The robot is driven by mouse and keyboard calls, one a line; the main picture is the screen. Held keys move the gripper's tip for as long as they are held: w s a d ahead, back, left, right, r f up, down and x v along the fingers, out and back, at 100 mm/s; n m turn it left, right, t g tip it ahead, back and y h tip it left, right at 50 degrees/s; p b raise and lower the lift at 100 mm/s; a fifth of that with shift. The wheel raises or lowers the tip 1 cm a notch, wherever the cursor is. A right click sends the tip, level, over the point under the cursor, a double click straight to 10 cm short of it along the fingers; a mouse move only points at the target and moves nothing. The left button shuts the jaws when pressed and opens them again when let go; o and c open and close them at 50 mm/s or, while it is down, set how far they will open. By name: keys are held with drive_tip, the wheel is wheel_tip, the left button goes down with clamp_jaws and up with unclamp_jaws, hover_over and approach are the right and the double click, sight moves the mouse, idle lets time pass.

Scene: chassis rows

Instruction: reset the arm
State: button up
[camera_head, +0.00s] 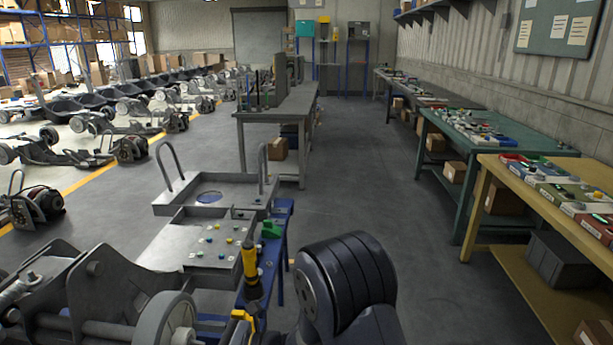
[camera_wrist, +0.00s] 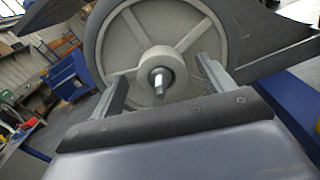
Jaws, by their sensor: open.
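My gripper (camera_wrist: 160,92) is open in the wrist view, with its two fingers apart. Between and beyond the fingers is a pale grey spoked wheel (camera_wrist: 135,28) with a round hub and a threaded axle end. I see nothing held between the fingers; the gap from the fingertips to the wheel is hard to judge. In the head view my dark arm (camera_head: 348,280) shows at the bottom centre, and the gripper itself is not clearly seen. The wheel also shows at the bottom left of the head view (camera_head: 150,325), on a grey chassis (camera_head: 120,283).
A grey tray cart (camera_head: 180,262) with small coloured parts stands just ahead, with a yellow-handled tool (camera_head: 249,262) at its right side. A yellow bench (camera_head: 487,190) and a green bench (camera_head: 437,128) line the right. The floor aisle (camera_head: 370,190) between is clear.

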drive_tip(key=shift+d, duration=0.1)
drive_tip(key=d, duration=1)
drive_tip(key=a, duration=1)
drive_tip(key=shift+a, duration=0.25)
drive_tip(key=d, duration=0.6)
drive_tip(key=shift+s+d+p, duration=0.25)
drive_tip(key=shift+p, duration=0.15)
drive_tip(key=shift+s, duration=0.1)
